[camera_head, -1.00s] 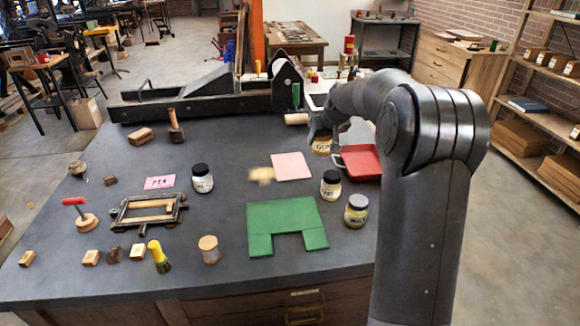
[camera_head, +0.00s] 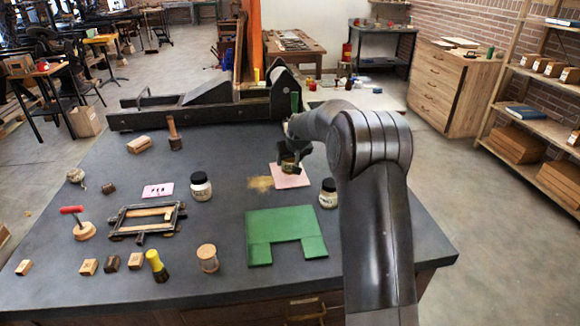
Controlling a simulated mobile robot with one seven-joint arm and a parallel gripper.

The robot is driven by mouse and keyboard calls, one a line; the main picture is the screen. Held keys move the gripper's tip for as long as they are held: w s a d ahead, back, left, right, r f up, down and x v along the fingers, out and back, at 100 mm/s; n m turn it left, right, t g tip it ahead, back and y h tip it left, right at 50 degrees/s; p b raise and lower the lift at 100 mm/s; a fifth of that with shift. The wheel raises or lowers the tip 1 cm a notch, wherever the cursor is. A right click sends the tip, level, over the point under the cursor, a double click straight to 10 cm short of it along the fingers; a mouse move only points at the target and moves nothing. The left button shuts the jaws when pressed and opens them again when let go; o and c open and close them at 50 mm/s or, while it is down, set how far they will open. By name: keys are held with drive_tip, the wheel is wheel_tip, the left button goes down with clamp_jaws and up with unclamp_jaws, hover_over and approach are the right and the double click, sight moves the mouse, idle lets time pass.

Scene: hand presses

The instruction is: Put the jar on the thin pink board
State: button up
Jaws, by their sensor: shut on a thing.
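My gripper (camera_head: 293,150) is shut on a small amber jar (camera_head: 289,167), which looks upright. The jar is over the thin pink board (camera_head: 296,183), toward its far part. I cannot tell whether the jar's base touches the board or hangs just above it. The board lies flat on the dark table, partly hidden by the jar and gripper.
A dark-lidded jar (camera_head: 328,193) stands right of the board, close to my arm. A tan patch (camera_head: 260,183) lies left of it. A green board (camera_head: 285,235) lies in front. A white-labelled jar (camera_head: 200,187) and a pink card (camera_head: 158,190) are further left.

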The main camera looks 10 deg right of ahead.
sight(290, 166)
drive_tip(key=shift+f, duration=1.4)
drive_tip(key=shift+f, duration=0.1)
drive_tip(key=o, duration=1.1)
drive_tip(key=shift+f, duration=0.1)
